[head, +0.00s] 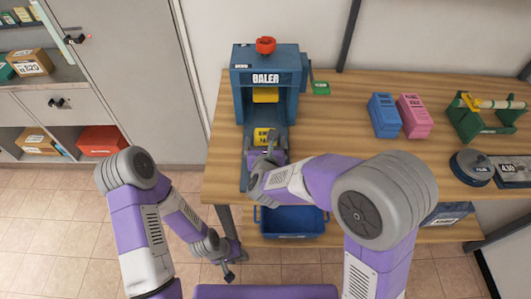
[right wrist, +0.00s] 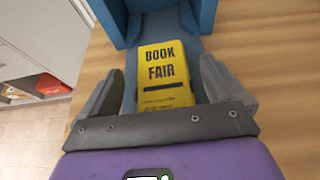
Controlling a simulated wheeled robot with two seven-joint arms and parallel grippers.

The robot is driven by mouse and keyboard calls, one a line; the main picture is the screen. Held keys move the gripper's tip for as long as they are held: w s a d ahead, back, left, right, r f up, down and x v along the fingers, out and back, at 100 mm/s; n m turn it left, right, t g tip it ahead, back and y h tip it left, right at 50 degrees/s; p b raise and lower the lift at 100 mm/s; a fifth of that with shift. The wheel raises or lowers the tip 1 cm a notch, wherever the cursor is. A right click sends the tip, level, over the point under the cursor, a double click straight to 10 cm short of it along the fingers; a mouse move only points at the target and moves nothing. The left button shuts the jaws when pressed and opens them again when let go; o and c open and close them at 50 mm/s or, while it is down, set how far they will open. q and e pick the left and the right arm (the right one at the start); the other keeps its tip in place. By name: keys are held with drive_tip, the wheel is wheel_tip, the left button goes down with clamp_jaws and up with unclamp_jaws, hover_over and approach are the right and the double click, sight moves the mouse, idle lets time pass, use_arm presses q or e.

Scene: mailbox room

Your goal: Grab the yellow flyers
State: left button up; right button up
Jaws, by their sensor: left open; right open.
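The yellow flyers (head: 263,136), marked "BOOK FAIR" in the right wrist view (right wrist: 163,65), lie on the blue tray in front of the blue baler (head: 241,70). My right gripper (head: 266,143) is open, with one finger on each side of the flyers. In the right wrist view gaps show between the fingers and the flyers, so it is not shut on them. The lower end of the flyers is partly hidden by the gripper body. My left gripper (head: 228,270) hangs open and empty low over the floor, left of the blue bin.
The wooden table (head: 340,110) holds blue (head: 383,115) and pink (head: 414,115) blocks, a green stand (head: 480,118) and grey weights at right. A yellow piece (head: 265,95) shows inside the baler. A blue bin (head: 290,222) sits below the table front. Grey cabinets stand left.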

drive_tip(key=shift+w+f, duration=0.1)
drive_tip(key=shift+w, duration=0.2)
clamp_jaws()
idle(0.4)
